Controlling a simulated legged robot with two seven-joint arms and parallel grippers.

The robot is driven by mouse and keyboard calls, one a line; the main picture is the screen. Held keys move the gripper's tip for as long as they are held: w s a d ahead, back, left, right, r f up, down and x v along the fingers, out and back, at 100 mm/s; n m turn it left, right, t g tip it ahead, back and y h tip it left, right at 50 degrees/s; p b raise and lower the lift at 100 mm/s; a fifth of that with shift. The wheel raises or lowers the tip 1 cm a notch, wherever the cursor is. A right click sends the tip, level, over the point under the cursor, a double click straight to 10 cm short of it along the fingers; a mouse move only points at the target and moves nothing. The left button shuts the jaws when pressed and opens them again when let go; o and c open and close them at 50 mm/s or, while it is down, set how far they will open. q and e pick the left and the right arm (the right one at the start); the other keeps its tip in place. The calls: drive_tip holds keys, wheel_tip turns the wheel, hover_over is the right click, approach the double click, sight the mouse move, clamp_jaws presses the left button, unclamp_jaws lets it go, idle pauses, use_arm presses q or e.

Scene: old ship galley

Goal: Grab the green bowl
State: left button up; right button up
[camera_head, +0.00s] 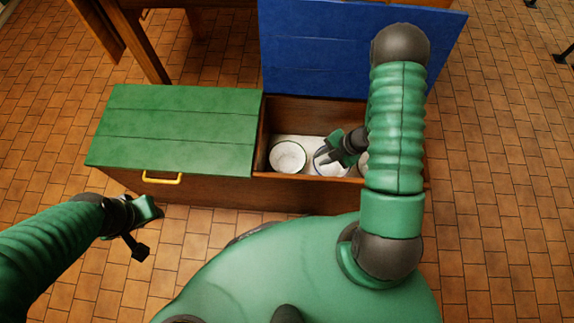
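A white bowl with a dark, greenish rim (287,157) sits in the open compartment of a wooden chest, on the left. A second white bowl with a bluish rim (328,169) is beside it. My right gripper (327,149) is over this second bowl, to the right of the greenish-rimmed one, and hides part of it. Its fingers look apart, with nothing seen between them; contact with the bowl cannot be told. My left gripper (147,229) is open and empty, in front of the chest at left.
The chest's blue lid (315,45) stands raised behind the compartment. Its green lid (175,130) is closed, with a yellow handle (162,179). Another pale bowl (363,164) is mostly hidden by my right arm. Tiled floor is clear at right.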

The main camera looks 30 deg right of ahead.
drive_tip(key=b+x, duration=0.5)
drive_tip(key=x, duration=0.6)
drive_tip(key=b+x, duration=0.5)
drive_tip(key=shift+r, duration=0.2)
clamp_jaws()
drive_tip(key=shift+s, duration=0.1)
idle(0.4)
